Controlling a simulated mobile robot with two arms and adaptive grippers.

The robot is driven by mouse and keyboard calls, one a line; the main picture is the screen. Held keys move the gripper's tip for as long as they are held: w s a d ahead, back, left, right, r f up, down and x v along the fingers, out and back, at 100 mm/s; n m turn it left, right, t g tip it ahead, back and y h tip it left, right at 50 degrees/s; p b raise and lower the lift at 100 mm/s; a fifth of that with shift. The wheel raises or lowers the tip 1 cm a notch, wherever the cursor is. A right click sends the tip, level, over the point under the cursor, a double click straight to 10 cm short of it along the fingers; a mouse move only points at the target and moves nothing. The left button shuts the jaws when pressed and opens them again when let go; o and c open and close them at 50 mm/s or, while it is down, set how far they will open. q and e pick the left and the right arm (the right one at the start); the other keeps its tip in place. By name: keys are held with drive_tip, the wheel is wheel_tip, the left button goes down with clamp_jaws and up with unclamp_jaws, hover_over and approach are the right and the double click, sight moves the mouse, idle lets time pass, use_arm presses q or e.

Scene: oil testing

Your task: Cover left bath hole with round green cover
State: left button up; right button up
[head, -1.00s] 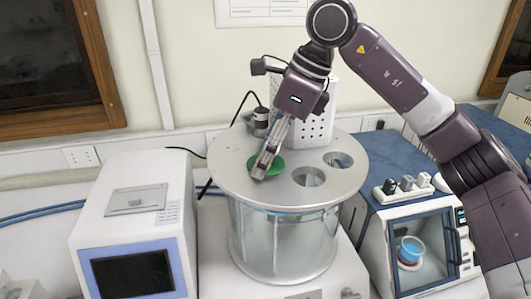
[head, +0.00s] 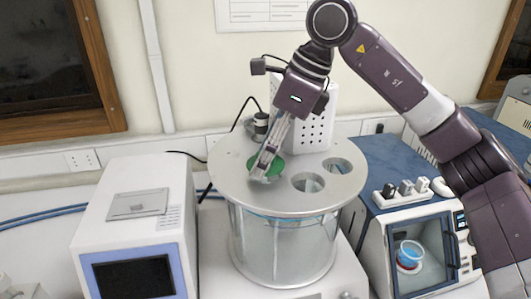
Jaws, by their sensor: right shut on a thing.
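The round green cover (head: 275,168) is at the left of the bath's metal lid (head: 228,187), at the left hole's place. My right gripper (head: 262,172) comes down from above and is shut on the cover. The fingers hide part of it. I cannot tell whether the cover lies flat in the hole or is slightly above it. The bath (head: 275,245) is a clear cylinder under the lid. Two other holes, the middle hole (head: 307,183) and the right hole (head: 338,165), are uncovered. My left gripper is not in view.
A white instrument with a screen (head: 135,272) is at left. A blue-topped device (head: 385,165) with a blue cup (head: 409,250) inside is at right.

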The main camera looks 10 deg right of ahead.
drive_tip(key=shift+f+b, duration=0.35)
drive_tip(key=shift+f, duration=0.15)
idle(0.9)
drive_tip(key=shift+r, duration=0.4)
drive_tip(key=shift+f+b, duration=0.3)
drive_tip(key=shift+f, duration=0.45)
idle(0.9)
drive_tip(key=o, duration=0.8)
drive_tip(key=shift+r, duration=0.15)
drive_tip(key=p+v, duration=0.6)
drive_tip(key=v, duration=0.5)
drive_tip(key=shift+p, duration=0.4)
drive_tip(key=shift+d, duration=0.1)
